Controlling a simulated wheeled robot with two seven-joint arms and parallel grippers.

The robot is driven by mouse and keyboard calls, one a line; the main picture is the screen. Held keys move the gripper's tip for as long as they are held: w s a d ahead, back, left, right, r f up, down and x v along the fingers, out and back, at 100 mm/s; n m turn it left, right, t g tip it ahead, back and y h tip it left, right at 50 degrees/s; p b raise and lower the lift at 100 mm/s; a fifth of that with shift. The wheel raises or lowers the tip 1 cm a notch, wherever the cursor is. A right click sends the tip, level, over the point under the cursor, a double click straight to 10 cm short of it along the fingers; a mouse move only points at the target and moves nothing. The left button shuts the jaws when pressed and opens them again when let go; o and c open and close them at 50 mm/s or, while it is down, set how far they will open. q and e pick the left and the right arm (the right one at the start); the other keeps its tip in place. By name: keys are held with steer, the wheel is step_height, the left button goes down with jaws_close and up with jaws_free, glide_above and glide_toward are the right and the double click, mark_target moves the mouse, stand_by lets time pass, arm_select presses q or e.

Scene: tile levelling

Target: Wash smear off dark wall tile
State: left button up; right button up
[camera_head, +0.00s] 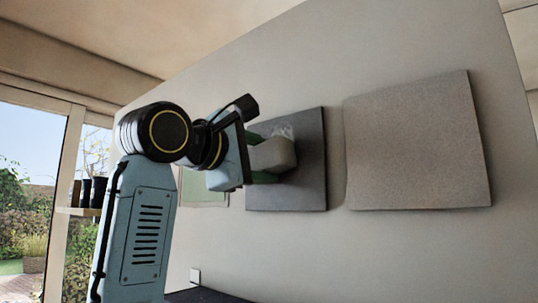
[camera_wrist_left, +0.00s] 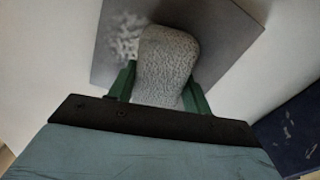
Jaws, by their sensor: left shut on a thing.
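The dark wall tile (camera_head: 308,170) is fixed on the wall in the middle of the head view. It also fills the top of the left wrist view (camera_wrist_left: 222,38). My left gripper (camera_head: 262,158) is shut on a pale grey sponge-like block (camera_head: 274,155), held at the face of the dark tile. In the left wrist view the block (camera_wrist_left: 165,62) sits between the green fingers and overlaps the tile; whether it presses on it is hard to tell. A whitish smear (camera_wrist_left: 126,36) shows on the tile beside the block. My right gripper is not in view.
A larger light grey tile (camera_head: 418,143) is on the wall to the right. A pale green panel (camera_head: 205,188) is partly hidden behind my left arm. A small shelf with dark pots (camera_head: 93,192) stands by the window. A dark blue surface (camera_wrist_left: 295,135) lies at the lower right.

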mark_target(313, 140)
arm_select(q)
steer(key=shift+w+a+p, duration=0.4)
steer(key=shift+w+a, duration=0.25)
steer(key=shift+a, duration=0.3)
steer(key=shift+w+a+p, duration=0.35)
steer(key=shift+w+a, duration=0.3)
steer(key=shift+a, duration=0.3)
steer(key=shift+r+p, duration=1.15)
steer(key=shift+r, duration=0.25)
steer(key=shift+s+d+f, duration=0.1)
steer(key=shift+s+d, duration=0.2)
steer(key=shift+d, duration=0.1)
steer(key=shift+s+d+b, duration=0.3)
steer(key=shift+s+d, duration=0.2)
steer(key=shift+d, duration=0.3)
steer(key=shift+s+d+b, duration=0.3)
steer(key=shift+s+d, duration=0.2)
steer(key=shift+d, duration=0.25)
steer(key=shift+s+d+b, duration=0.15)
steer(key=shift+s+d, duration=0.6)
steer(key=shift+d, duration=0.4)
steer(key=shift+s+d+b, duration=0.2)
steer(key=shift+s+d, duration=0.6)
steer(key=shift+d, duration=0.35)
steer(key=shift+s+d+b, duration=0.15)
steer(key=shift+s+d, duration=0.6)
steer(key=shift+d, duration=0.4)
steer(key=shift+a, duration=0.1)
